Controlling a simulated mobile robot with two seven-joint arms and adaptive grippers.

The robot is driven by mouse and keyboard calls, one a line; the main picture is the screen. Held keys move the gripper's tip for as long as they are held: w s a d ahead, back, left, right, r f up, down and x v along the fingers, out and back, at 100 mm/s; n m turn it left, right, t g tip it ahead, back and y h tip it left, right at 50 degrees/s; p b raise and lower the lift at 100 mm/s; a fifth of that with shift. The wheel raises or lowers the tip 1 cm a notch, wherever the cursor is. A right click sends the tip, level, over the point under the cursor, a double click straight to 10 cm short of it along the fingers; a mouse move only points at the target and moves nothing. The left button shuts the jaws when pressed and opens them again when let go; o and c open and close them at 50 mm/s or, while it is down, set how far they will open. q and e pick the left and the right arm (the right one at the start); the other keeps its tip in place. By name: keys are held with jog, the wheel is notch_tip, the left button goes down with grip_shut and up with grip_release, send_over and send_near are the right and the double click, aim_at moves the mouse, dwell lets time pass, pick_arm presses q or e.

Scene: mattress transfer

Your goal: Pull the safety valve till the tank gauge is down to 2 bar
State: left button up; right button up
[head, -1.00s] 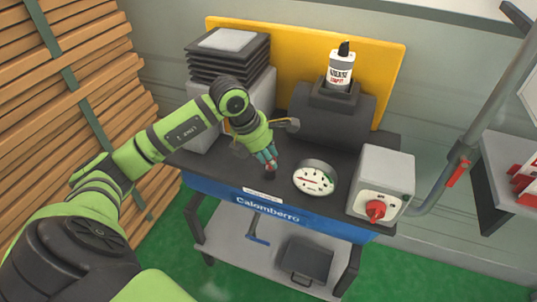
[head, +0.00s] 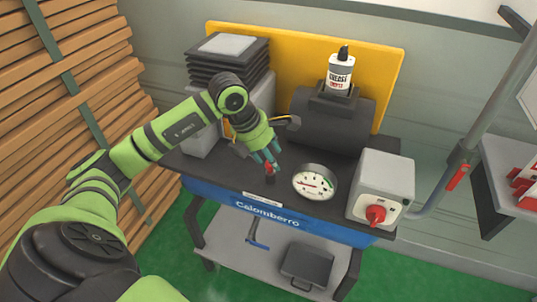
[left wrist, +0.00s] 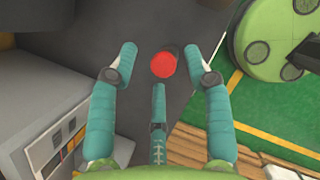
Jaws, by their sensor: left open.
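A small red-topped knob on a dark stem, which looks like the safety valve (head: 270,179), stands at the front edge of the dark bench top. Its round red top also shows in the left wrist view (left wrist: 163,65). My left gripper (head: 269,163) is right above and around it, with its teal fingers apart. In the left wrist view the open fingers (left wrist: 163,70) stand on either side of the red top without visibly touching it. The round white tank gauge (head: 314,182) is just right of the valve. Its red needle is too small to read exactly. My right gripper is not in view.
A grey box with a red rotary switch (head: 376,216) stands right of the gauge. A dark tank (head: 332,122) carrying a white bottle (head: 340,70) is behind. Stacked dark trays (head: 228,58) stand back left. A lower shelf (head: 232,240) holds a tool and a dark bin.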

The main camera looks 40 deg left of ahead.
pick_arm(q)
jog(key=v, duration=1.2)
